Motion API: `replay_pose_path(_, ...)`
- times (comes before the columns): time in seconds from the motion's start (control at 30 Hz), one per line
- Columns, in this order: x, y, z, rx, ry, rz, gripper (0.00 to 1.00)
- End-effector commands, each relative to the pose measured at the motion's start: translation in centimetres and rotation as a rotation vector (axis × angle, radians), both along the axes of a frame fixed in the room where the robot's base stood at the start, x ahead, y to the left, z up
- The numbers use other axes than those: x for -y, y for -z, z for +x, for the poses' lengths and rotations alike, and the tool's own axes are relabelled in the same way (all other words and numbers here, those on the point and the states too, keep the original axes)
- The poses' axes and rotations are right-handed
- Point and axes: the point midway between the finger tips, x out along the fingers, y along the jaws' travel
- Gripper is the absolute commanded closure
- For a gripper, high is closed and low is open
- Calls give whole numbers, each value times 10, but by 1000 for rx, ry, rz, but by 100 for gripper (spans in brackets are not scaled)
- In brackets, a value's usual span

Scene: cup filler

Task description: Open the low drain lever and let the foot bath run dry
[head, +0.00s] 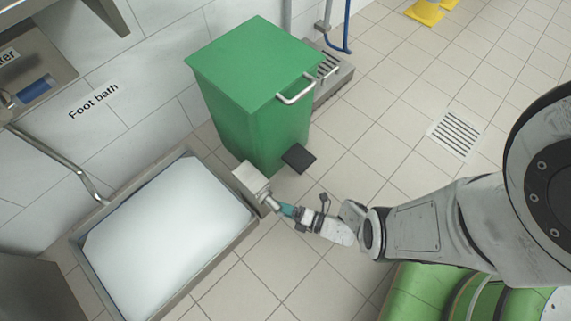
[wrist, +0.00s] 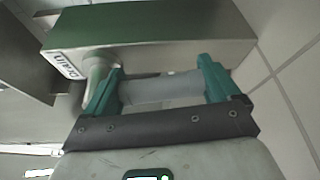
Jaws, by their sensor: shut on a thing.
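The foot bath (head: 247,228) is a metal-rimmed floor basin at the lower left of the head view. Pale, whitish water (head: 165,235) covers its inside; its depth cannot be told. A metal drain box (head: 249,177) sits at its right corner, and the same box (wrist: 160,35) fills the top of the wrist view with a DRAIN label. My gripper (head: 272,203) is at this box. In the wrist view its teal fingers (wrist: 158,88) are shut on the grey drain lever (wrist: 160,91), which lies across between them. The lever's angle is unclear in the head view.
A green pedal bin (head: 255,100) stands just behind the drain box, its black pedal (head: 298,158) near my gripper. A floor grate (head: 455,134) and yellow object (head: 425,12) lie farther right. Tiled floor is clear between. A wall pipe (head: 60,158) is left of the bath.

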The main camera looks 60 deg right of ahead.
Motion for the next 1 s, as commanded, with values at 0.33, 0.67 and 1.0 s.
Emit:
replay_pose_path(0.33, -6, 2, 1, 8, -5, 42, 65)
replay_pose_path(0.67, -6, 2, 1, 8, -5, 41, 7)
replay_pose_path(1.0, -5, 1, 1, 9, -3, 42, 0)
